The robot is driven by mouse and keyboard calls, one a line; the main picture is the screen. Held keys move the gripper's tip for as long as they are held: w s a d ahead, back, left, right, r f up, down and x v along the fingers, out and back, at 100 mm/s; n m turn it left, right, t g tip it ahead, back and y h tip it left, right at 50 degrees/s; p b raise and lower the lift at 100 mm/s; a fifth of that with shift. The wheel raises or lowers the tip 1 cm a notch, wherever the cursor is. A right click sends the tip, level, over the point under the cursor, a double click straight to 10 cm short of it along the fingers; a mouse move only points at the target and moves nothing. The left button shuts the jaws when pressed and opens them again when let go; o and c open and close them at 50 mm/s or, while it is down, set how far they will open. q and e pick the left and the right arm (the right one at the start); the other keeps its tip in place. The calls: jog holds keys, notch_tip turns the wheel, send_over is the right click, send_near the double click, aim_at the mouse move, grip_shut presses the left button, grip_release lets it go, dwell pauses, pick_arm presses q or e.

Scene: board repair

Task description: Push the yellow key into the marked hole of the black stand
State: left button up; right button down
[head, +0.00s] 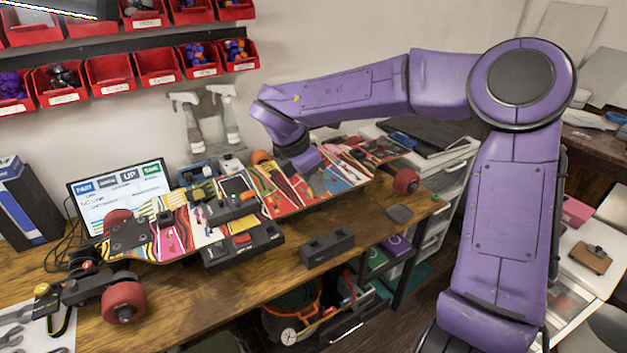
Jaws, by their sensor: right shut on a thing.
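My right arm reaches in from the right, and its gripper (307,161) is low at the decorated skateboard's upper surface. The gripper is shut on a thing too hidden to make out. I cannot pick out the yellow key. A dark block (327,248) with hollows in its top stands near the table's front edge, apart from the gripper. A black unit (245,246) with a red part sits just below the skateboard. I cannot tell which is the black stand, and no marked hole is legible. My left gripper is not in view.
The long skateboard (290,196) with red wheels spans the wooden table (190,297). A screen (118,194) stands behind its left end. A yellow-and-black tool (43,291) lies at front left. Red bins (108,73) and spray bottles (228,122) are on the wall.

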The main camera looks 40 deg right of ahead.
jog(key=shift+a+f+b, duration=0.1)
jog(key=shift+f+b, duration=6.45)
jog(key=shift+f, duration=0.55)
jog(key=shift+f+b, duration=1.65)
jog(key=shift+b, duration=0.45)
jog(key=c, duration=0.6)
grip_release()
jog(key=shift+r, duration=0.15)
